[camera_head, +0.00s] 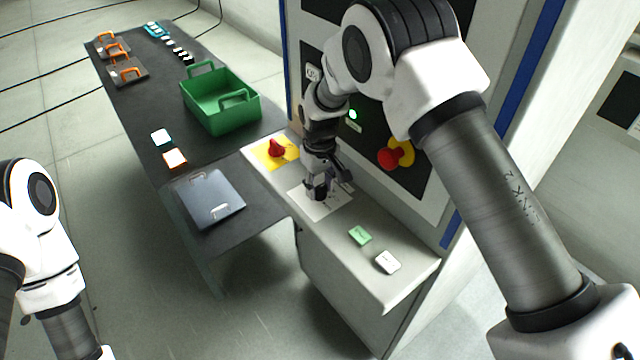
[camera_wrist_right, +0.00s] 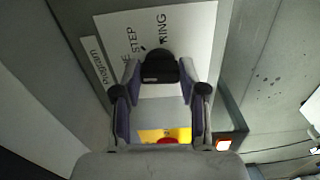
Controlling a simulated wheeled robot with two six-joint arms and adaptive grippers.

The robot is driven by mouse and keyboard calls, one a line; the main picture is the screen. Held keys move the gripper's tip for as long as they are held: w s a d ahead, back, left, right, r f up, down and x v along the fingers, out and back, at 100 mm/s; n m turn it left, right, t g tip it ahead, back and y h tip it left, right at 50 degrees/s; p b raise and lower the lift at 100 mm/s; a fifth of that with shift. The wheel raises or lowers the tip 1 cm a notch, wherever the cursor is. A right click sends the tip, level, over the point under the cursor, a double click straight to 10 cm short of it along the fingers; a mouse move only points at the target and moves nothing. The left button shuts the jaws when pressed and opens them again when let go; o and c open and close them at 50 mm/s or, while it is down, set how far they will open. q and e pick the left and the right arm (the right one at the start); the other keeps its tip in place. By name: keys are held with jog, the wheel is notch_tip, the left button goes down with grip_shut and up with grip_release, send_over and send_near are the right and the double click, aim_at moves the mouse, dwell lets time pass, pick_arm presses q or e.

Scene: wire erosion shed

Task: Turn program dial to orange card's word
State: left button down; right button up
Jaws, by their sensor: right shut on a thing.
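The program dial is a black knob (camera_wrist_right: 160,66) on a white plate (camera_head: 332,205) on the machine's ledge; the plate also shows in the right wrist view (camera_wrist_right: 195,30). Its lettering reads "Program", with parts of words ending "STEP" and "RING"; the rest is hidden. My right gripper (camera_head: 320,192) points down at the plate and is shut on the knob, one finger on each side. The orange card (camera_head: 174,158) lies on the dark table, pale with an orange edge; its word is too small to read. My left gripper is out of view.
A red knob on a yellow plate (camera_head: 290,159) sits beside the dial plate. A green card (camera_head: 360,235) and a white card (camera_head: 387,262) lie on the ledge's near part. A green crate (camera_head: 222,118), a grey panel (camera_head: 208,198) and orange-handled plates (camera_head: 127,72) are on the table.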

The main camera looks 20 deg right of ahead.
aim_at(319, 187)
jog(key=shift+s+f+n, duration=0.1)
jog(key=shift+f+n, duration=0.05)
jog(key=shift+n, duration=0.35)
jog(key=o, duration=1)
jog(key=shift+o, duration=0.7)
jog(key=shift+w, duration=0.25)
notch_tip(319, 187, up, 12)
jog(key=shift+a, duration=0.1)
